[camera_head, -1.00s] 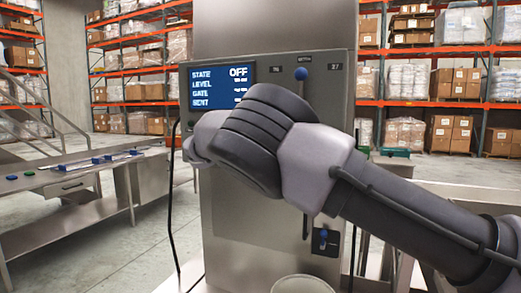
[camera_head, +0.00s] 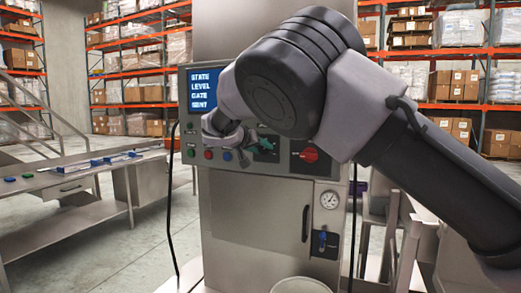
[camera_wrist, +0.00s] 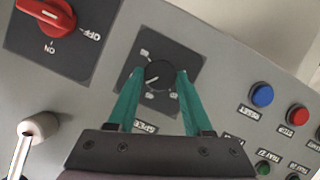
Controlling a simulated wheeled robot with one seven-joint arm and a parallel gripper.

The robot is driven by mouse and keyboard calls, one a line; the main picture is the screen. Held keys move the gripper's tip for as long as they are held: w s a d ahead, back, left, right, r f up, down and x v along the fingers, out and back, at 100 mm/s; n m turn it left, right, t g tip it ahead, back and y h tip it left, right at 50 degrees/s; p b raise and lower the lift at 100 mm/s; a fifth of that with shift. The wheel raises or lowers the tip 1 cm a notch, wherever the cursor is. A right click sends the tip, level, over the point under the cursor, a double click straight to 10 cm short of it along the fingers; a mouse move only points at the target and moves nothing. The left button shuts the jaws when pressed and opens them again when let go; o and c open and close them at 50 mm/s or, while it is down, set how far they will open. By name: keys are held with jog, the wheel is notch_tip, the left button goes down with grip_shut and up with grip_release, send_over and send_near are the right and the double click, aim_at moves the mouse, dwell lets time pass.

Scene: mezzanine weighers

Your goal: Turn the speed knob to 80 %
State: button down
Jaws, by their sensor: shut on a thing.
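The speed knob (camera_wrist: 159,74) is a round black knob on a dark square plate (camera_wrist: 141,53) with small pale scale marks. In the wrist view it sits between the two teal fingertips of my gripper (camera_wrist: 158,76), which is shut on it. A pale mark shows on the knob's lower left edge, but the scale figures are too small to read. In the head view my gripper (camera_head: 265,145) is at the front panel of the grey machine (camera_head: 250,215), and the fingers and wrist hide the knob.
A red rotary switch (camera_wrist: 45,17) marked ON and OFF is beside the knob. A white-tipped lever (camera_wrist: 37,127), blue button (camera_wrist: 262,95) and red button (camera_wrist: 298,115) are close by. My arm covers the right side of the blue display (camera_head: 203,88).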

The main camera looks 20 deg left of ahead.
jog(key=m+y, duration=0.2)
jog(key=m, duration=0.1)
jog(key=shift+s+d+f, duration=0.1)
jog(key=shift+d, duration=0.1)
jog(key=shift+d+m+y, duration=0.15)
jog(key=shift+m+y, duration=0.95)
jog(key=shift+m, duration=0.1)
jog(key=m+t+y, duration=0.1)
jog(key=m, duration=0.2)
jog(key=shift+d+f+y, duration=0.1)
jog(key=shift+d+y, duration=0.05)
jog(key=shift+y, duration=0.25)
jog(key=shift+d+m+t+y, duration=0.1)
jog(key=shift+m+t+y, duration=0.4)
jog(key=shift+m, duration=0.8)
jog(key=shift+c, duration=1.6)
grip_release()
